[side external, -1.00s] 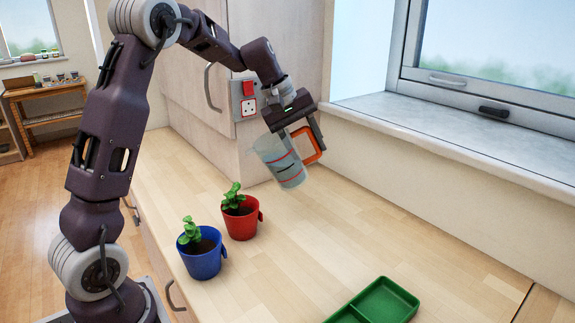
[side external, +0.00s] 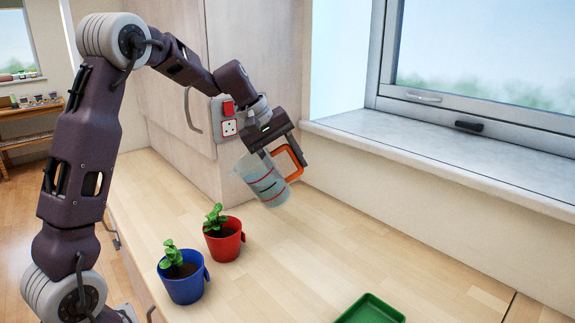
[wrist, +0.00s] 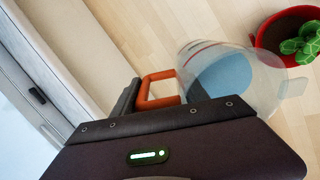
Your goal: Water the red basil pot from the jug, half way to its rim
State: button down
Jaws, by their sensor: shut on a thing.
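The clear jug (side external: 262,180) has red marks and an orange handle (side external: 290,160). It hangs in the air, tilted, with its mouth toward the upper left, right of the red basil pot (side external: 224,243). My gripper (side external: 277,147) is shut on the jug's handle. In the wrist view the jug (wrist: 235,70) holds bluish water, and its spout points toward the red pot (wrist: 270,40). I see no stream of water. The red pot stands upright on the worktop, with dark soil and a green basil plant (side external: 216,219). Its water level cannot be made out.
A blue pot (side external: 183,280) with a similar plant stands close in front of the red pot. A green tray (side external: 371,310) lies at the front right. A wall socket (side external: 229,128) and cabinet are behind the jug. The worktop's middle is clear.

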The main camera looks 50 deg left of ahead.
jog(key=shift+r, duration=0.1)
jog(key=shift+s+r+t+h, duration=0.1)
jog(key=shift+r+t+h, duration=0.25)
jog(key=shift+t, duration=0.15)
dwell(0.7)
jog(key=shift+s+a+r+t+h, duration=0.15)
jog(key=shift+r+t+h, duration=0.25)
jog(key=shift+t, duration=0.4)
jog(key=shift+s, duration=0.1)
dwell(0.4)
jog(key=shift+s+a+r+t+h, duration=0.1)
jog(key=shift+s+r+t+h, duration=0.15)
jog(key=shift+t, duration=0.35)
dwell(0.8)
